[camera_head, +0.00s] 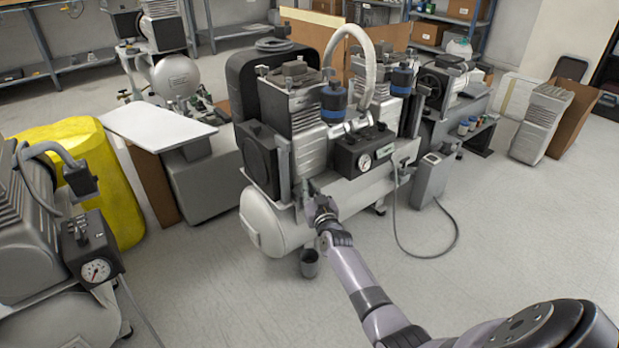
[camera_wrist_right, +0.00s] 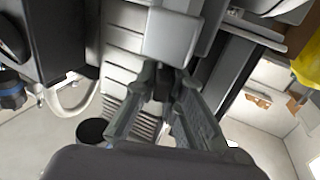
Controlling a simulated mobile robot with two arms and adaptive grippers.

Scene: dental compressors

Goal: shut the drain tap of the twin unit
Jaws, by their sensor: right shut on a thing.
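The twin unit (camera_head: 310,150) stands in the middle of the head view, with two motor heads, blue-banded filters and a pale tank (camera_head: 265,222) below. My right gripper (camera_head: 320,205) reaches in from the lower right to the near side of the tank. Its fingers hide the drain tap there. In the right wrist view my right gripper (camera_wrist_right: 164,90) has its fingertips closed around a small dark piece, which looks like the drain tap (camera_wrist_right: 163,82), below a light grey block. The tap's handle angle cannot be made out. My left gripper is not in view.
A grey hose (camera_head: 440,250) loops on the floor at the right. Another compressor (camera_head: 60,250) and a yellow drum (camera_head: 95,170) stand at the left. The floor in front is clear.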

